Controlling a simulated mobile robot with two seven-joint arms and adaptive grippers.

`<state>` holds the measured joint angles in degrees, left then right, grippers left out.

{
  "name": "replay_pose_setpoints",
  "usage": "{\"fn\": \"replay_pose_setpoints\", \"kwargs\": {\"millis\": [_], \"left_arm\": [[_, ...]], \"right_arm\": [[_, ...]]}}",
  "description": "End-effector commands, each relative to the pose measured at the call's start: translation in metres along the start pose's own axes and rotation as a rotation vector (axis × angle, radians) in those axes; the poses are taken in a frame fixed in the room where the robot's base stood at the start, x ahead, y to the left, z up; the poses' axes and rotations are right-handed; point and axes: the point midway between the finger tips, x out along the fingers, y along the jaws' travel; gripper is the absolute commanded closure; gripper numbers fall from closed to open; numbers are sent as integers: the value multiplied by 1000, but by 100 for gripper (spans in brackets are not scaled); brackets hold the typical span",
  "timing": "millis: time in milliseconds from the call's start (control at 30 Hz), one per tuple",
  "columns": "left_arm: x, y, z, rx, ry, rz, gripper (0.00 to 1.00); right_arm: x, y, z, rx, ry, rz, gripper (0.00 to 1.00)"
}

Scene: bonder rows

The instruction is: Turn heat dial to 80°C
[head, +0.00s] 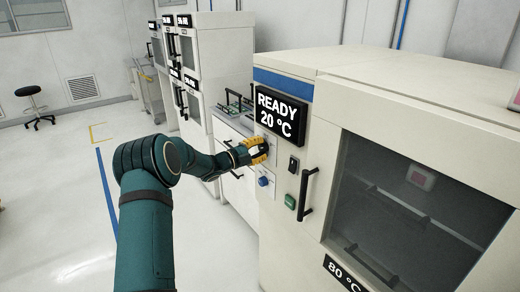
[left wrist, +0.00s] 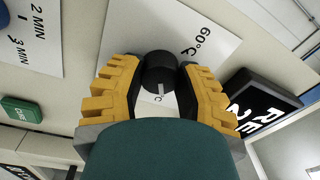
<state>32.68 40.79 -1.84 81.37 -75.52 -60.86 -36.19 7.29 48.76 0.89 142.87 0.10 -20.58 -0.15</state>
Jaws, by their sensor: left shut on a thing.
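The heat dial is a black knob (left wrist: 160,72) on a white plate (left wrist: 190,25) in the left wrist view. The plate reads 60°C at upper right; another label is mostly hidden below the knob. A pale mark on the knob points toward the picture's bottom. My left gripper (left wrist: 160,88) has its yellow fingers on both sides of the knob, shut on it. In the head view the gripper (head: 258,150) is at the oven's front panel and hides the dial. The display (head: 280,117) reads READY 20 °C. My right gripper is not in view.
The door handle (head: 306,194) sticks out to the right. A label (head: 345,272) below the dark window reads 80°C. Open floor lies left.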

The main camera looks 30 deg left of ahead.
Motion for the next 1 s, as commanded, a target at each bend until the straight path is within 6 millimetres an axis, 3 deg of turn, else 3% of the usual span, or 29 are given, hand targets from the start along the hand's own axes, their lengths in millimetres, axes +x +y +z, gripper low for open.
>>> {"fn": "replay_pose_setpoints", "kwargs": {"millis": [300, 333, 400, 767, 1000], "left_arm": [[1, 0, 0, 2, 1, 1, 100], [0, 0, 0, 2, 1, 1, 56], [0, 0, 0, 1, 1, 1, 32], [-2, 0, 0, 0, 0, 1, 31], [-34, 0, 1, -1, -4, 1, 31]], "right_arm": [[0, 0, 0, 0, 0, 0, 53], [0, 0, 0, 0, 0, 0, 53], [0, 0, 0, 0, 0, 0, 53], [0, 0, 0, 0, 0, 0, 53], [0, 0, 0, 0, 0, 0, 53]]}}
